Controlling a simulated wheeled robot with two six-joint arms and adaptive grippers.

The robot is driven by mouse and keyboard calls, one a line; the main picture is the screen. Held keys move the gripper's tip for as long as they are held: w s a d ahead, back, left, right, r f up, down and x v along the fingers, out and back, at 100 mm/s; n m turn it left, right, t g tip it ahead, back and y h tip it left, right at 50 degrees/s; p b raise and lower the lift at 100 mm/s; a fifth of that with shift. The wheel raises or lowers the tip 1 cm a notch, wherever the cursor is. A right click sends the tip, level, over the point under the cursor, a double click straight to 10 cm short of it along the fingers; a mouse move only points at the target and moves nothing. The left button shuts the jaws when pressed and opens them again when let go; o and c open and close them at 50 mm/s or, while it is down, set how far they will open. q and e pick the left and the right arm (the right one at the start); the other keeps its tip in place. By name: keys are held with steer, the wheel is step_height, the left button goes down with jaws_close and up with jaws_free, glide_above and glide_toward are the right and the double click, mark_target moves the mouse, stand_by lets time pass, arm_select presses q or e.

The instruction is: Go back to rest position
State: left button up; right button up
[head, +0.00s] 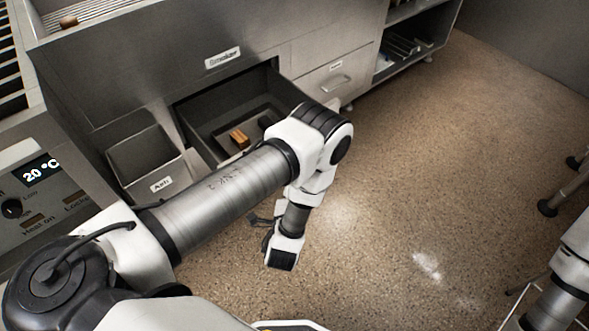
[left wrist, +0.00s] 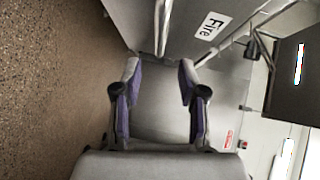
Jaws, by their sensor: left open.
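My left arm reaches in from the left in the head view, bends at its elbow and hangs down in front of the open drawer. My left gripper (head: 262,227) is partly hidden behind its own wrist there. In the left wrist view my left gripper (left wrist: 160,105) has its two purple-padded fingers spread wide, with nothing between them.
The smoker drawer (head: 188,130) stands open with a brown block (head: 239,138) inside, close behind my left arm. An open ash bin (head: 147,153) is left of it. The speckled floor (head: 430,170) to the right is clear. Metal legs (head: 548,207) stand at the right edge.

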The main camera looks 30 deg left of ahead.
arm_select(q)
steer(key=shift+v, duration=1.15)
